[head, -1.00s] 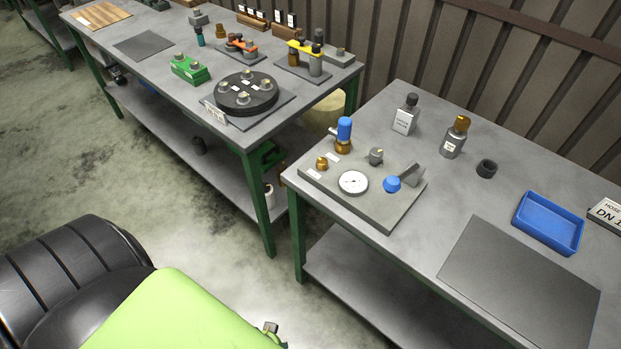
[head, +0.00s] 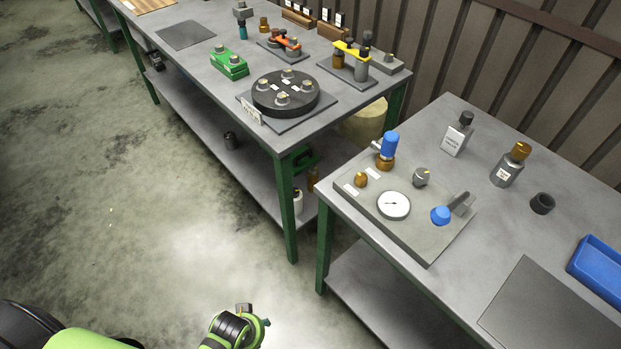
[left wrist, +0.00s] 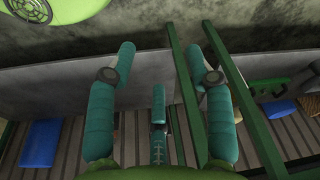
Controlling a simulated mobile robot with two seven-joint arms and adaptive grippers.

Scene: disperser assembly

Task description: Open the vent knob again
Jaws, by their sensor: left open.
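The valve panel is a grey plate (head: 424,243) on the near right bench. It carries a round brass knob (head: 360,179), a grey knob (head: 420,177), a white dial gauge (head: 393,205), a blue knob (head: 440,215) beside a grey angled block, and a brass valve with a blue top (head: 388,146). The labels are too small to read, so I cannot tell which knob is the vent. My left gripper (left wrist: 160,55) is open and empty, its teal fingers apart, with bench edges and wall beyond. It is clear of the panel. My right gripper is not seen.
Bottles (head: 457,134) and (head: 510,165), a dark ring (head: 542,203), a blue tray (head: 598,268) and a flat mat (head: 553,311) lie on the right bench. Another bench (head: 190,68) with fixtures stands to the left. Open floor (head: 150,220) lies in front.

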